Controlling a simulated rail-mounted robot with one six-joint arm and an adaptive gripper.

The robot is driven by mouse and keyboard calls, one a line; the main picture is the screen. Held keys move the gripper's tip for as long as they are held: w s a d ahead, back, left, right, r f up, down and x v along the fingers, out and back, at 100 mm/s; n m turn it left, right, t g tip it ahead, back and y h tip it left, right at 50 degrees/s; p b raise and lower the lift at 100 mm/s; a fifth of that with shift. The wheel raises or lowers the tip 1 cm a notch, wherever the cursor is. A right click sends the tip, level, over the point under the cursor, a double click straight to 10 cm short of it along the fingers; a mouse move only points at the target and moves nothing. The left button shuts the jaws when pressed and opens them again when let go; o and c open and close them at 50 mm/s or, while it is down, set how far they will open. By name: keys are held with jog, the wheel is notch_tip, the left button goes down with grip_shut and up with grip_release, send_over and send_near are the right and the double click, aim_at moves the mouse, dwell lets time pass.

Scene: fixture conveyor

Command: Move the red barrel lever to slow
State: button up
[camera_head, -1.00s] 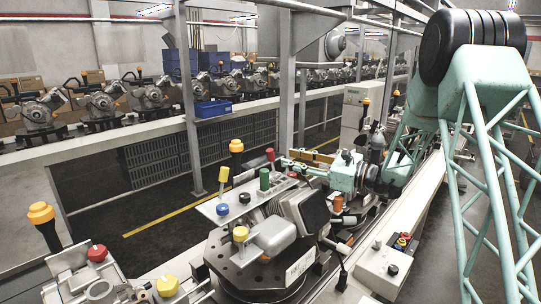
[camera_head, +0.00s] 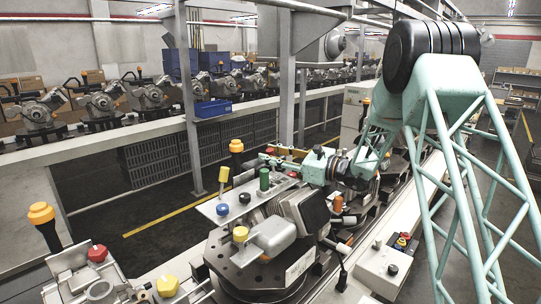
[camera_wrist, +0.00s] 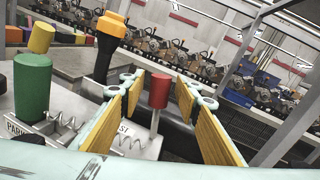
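The red barrel lever (camera_head: 270,151) stands on the panel's far right end, and in the wrist view the red barrel (camera_wrist: 160,90) sits upright on a thin metal stem. My gripper (camera_wrist: 162,98) is open, with one yellow-padded finger on each side of the barrel. Gaps show between the barrel and both pads. In the head view my gripper (camera_head: 276,155) is at the lever. A label beside the stem is partly hidden, so I cannot read the slow mark.
A green barrel lever (camera_wrist: 32,88) stands left of the red one, by a label starting "PAR". A yellow barrel (camera_wrist: 41,37) and an orange-topped black post (camera_wrist: 110,30) are nearby.

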jog(key=shift+c, duration=0.7)
grip_shut()
